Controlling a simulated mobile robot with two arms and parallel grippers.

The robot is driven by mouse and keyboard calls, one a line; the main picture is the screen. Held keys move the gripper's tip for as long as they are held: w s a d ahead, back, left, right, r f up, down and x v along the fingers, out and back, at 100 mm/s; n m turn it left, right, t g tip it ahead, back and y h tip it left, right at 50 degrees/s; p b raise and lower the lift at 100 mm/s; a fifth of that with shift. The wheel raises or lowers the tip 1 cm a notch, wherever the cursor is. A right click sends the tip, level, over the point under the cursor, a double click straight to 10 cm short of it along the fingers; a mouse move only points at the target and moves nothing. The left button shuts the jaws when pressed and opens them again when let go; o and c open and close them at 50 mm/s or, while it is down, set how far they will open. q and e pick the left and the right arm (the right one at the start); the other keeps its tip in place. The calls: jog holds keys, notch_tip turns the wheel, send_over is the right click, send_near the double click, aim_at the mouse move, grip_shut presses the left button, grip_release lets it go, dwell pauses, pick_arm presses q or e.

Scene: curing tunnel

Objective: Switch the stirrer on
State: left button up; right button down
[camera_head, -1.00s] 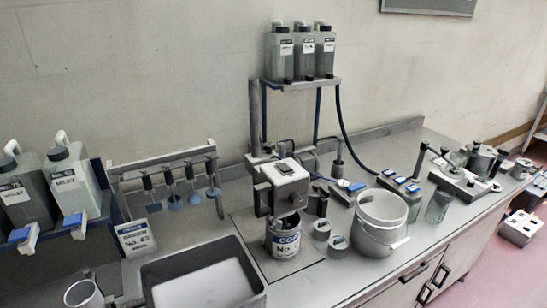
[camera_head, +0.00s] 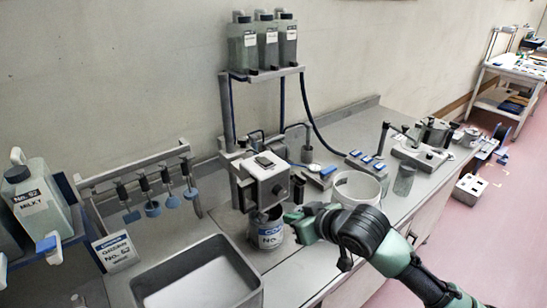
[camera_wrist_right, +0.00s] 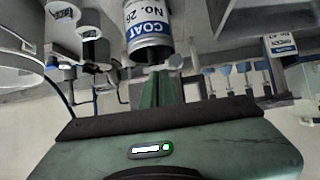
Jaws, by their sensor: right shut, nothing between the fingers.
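The stirrer (camera_head: 265,182) is a pale grey box head on a stand at the middle of the bench. A dark switch-like patch shows on its top, and a dark round part on its front. A can labelled COAT No. 26 (camera_head: 270,235) stands under the head; it also shows large in the right wrist view (camera_wrist_right: 148,30). My right gripper (camera_head: 291,219) is shut and empty, just right of the can and below the head. Its green fingers show together in the right wrist view (camera_wrist_right: 157,82), pointing toward the can; contact cannot be told. My left gripper is not in view.
A grey tray (camera_head: 240,258) lies in front of the stirrer. A white bucket (camera_head: 352,188) stands behind my right arm. A rack of hanging blue-ended tools (camera_head: 150,180) is at the left. Bottles (camera_head: 267,45) stand on the shelf above.

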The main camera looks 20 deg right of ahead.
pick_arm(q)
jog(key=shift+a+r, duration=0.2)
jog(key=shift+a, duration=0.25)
pick_arm(e)
notch_tip(320, 180, up, 19)
jog(key=w+d+t+y, duration=0.1)
jog(key=w+t, duration=0.1)
jog(key=shift+w+d+f+n+t, duration=0.2)
jog(key=shift+w+d+n+t, duration=0.1)
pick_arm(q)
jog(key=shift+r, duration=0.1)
pick_arm(e)
jog(key=shift+w, duration=0.15)
jog(key=p, duration=0.5)
send_over(273, 170)
notch_tip(273, 170, down, 3)
jog(key=shift+w+f, duration=0.1)
notch_tip(273, 170, down, 3)
jog(key=shift+w+f+p, duration=0.1)
jog(key=shift+f+p, duration=0.1)
jog(key=shift+p, duration=0.25)
jog(key=shift+s+d+f, duration=0.1)
jog(key=shift+s+f, duration=0.1)
jog(key=shift+f, duration=0.25)
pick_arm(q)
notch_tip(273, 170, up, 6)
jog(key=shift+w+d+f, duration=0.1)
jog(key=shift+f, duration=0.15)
pick_arm(e)
jog(key=shift+f, duration=0.1)
